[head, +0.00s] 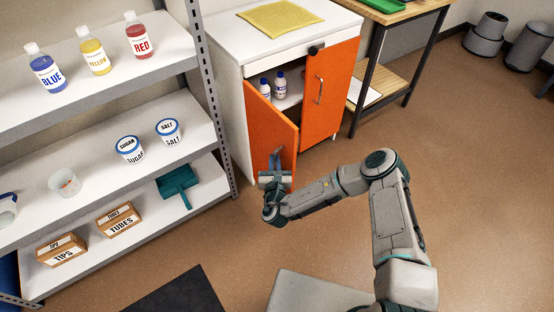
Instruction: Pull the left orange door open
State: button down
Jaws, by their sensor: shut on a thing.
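The left orange door (268,122) of the white cabinet (232,115) stands partly open, swung outward on its left side. Through the gap I see white bottles inside. My gripper (275,158) is at the lower right part of this door, near its free edge, shut on the door's handle. The handle itself is mostly hidden by the fingers. The right orange door (331,88) is closed, with a metal handle (319,91) on it.
A white shelf unit (110,87) with bottles, tubs and boxes stands close at the left of the cabinet. A wooden table (408,12) stands at the right. A dark mat (175,294) lies on the floor in front. Brown floor (480,190) at the right is clear.

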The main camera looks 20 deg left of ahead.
jog(key=shift+a+r, duration=0.2)
jog(key=shift+r, duration=0.05)
jog(key=c, duration=1.7)
grip_release()
jog(key=shift+o, duration=0.5)
jog(key=shift+f, duration=0.1)
jog(key=shift+d, duration=0.1)
jog(key=shift+s+d+f, duration=0.1)
jog(key=shift+s, duration=0.25)
jog(key=p+v, duration=0.1)
jog(key=v, duration=1.2)
jog(key=shift+p, duration=0.3)
